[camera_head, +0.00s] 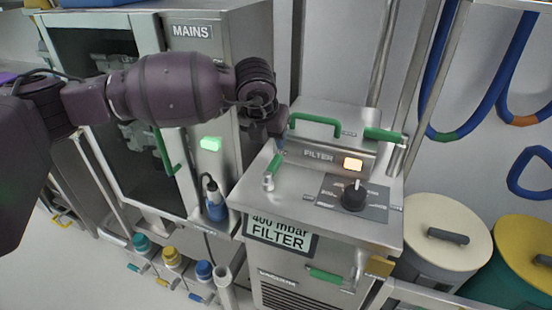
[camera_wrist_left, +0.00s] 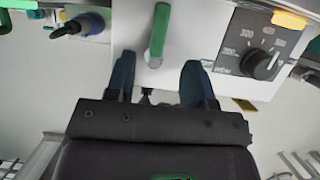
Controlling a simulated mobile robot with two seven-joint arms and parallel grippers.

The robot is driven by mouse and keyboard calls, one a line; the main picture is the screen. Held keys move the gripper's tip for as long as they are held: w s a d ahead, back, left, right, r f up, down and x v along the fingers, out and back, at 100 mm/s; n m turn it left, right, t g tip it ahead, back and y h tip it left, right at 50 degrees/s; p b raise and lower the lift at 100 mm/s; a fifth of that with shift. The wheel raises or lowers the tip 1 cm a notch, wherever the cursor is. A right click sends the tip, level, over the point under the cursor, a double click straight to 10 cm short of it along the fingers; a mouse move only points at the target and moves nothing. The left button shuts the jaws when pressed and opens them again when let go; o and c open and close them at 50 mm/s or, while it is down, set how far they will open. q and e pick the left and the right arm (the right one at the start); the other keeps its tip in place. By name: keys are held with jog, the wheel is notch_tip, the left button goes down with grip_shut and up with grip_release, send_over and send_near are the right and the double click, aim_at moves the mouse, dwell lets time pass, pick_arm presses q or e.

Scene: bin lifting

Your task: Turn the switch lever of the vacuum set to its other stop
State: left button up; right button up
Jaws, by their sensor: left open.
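The vacuum set (camera_head: 335,215) is a steel cabinet with a "FILTER" panel and a "400 mbar FILTER" label. A short green-handled lever (camera_head: 272,168) stands at the left of its top; I take it as the switch lever. In the left wrist view the green lever (camera_wrist_left: 159,32) lies ahead of my gripper, roughly in line with the gap between the fingers. My left gripper (camera_wrist_left: 160,82) is open and looks empty. In the head view the left gripper (camera_head: 277,140) is just behind and above the lever, with its fingers mostly hidden. My right gripper is not in view.
The MAINS cabinet (camera_head: 245,60) and a blue plug (camera_head: 215,205) stand left. Lidded bins (camera_head: 430,215) stand right.

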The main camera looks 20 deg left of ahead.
aim_at(275, 160)
pick_arm(q)
jog(key=b+x, duration=0.2)
jog(key=x, duration=0.7)
jog(key=shift+w+d+f, duration=0.1)
jog(key=shift+f, duration=0.3)
grip_shut()
